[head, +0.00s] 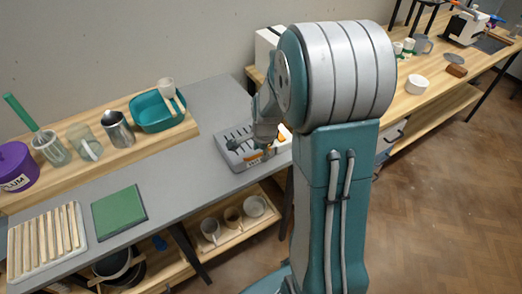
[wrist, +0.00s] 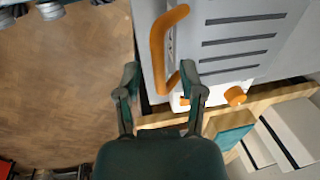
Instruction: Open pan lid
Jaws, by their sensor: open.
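The pan is a grey box with a slotted grey lid (head: 236,136) at the right end of the grey counter in the head view. In the wrist view the slotted lid (wrist: 272,42) fills the upper right, with a bent orange handle (wrist: 158,48) along its left side. My gripper (wrist: 160,72) is open and empty. Its fingertips lie on either side of the handle's lower part in the picture; I cannot tell whether they touch it. An orange knob (wrist: 234,96) is to the right of the fingers. In the head view my arm partly covers the pan.
A green board (head: 119,211) and a slatted rack (head: 46,240) lie on the grey counter (head: 180,185). A teal basin (head: 150,112), metal pitcher (head: 118,128) and purple pot (head: 16,166) stand on the wooden shelf. Cups (head: 232,216) sit below. Open floor lies right.

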